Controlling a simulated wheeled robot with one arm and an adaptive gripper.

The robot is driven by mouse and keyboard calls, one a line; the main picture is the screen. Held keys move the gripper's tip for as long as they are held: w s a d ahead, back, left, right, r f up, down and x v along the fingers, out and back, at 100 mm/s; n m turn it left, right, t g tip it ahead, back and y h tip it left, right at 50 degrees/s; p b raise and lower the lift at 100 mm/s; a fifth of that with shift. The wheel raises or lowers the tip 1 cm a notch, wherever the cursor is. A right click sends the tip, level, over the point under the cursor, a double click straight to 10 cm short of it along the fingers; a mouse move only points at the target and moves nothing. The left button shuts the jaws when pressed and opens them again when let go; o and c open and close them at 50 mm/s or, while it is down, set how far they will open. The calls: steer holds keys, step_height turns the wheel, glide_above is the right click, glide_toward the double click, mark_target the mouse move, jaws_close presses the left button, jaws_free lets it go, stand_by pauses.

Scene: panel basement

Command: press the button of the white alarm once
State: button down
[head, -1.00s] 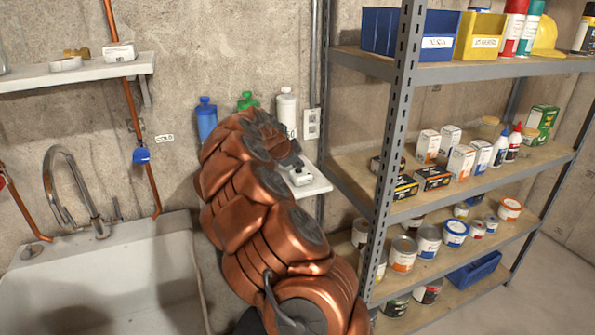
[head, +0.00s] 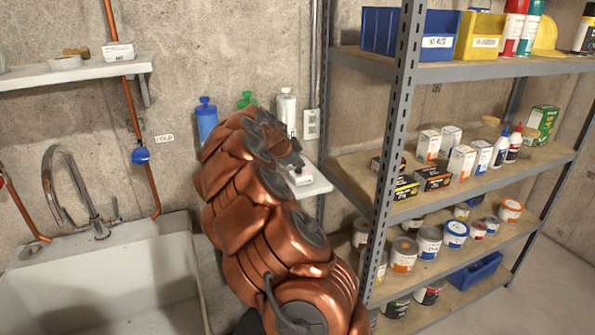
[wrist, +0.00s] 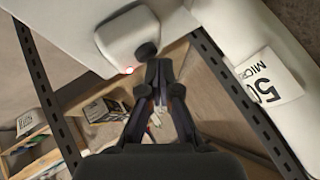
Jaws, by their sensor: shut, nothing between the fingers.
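The white alarm (wrist: 128,40) is a rounded white box at the top of the wrist view. It has a dark round button (wrist: 146,50) and a small lit red light (wrist: 129,70). In the head view the alarm (head: 301,180) sits on a small white wall shelf (head: 320,187), partly hidden by my arm. My gripper (wrist: 161,66) is shut and empty, its fingertips just below and right of the button in the wrist view. I cannot tell whether they touch it. In the head view my gripper (head: 294,163) is over the alarm.
Blue (head: 206,120), green (head: 246,100) and white (head: 286,108) bottles stand behind my arm by the wall. A metal rack (head: 395,140) with boxes and cans is close on the right. A sink (head: 100,280) and a pipe (head: 150,185) are on the left.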

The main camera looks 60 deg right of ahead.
mark_target(298, 170)
steer(key=shift+r, duration=0.5)
steer(key=shift+r, duration=2.5)
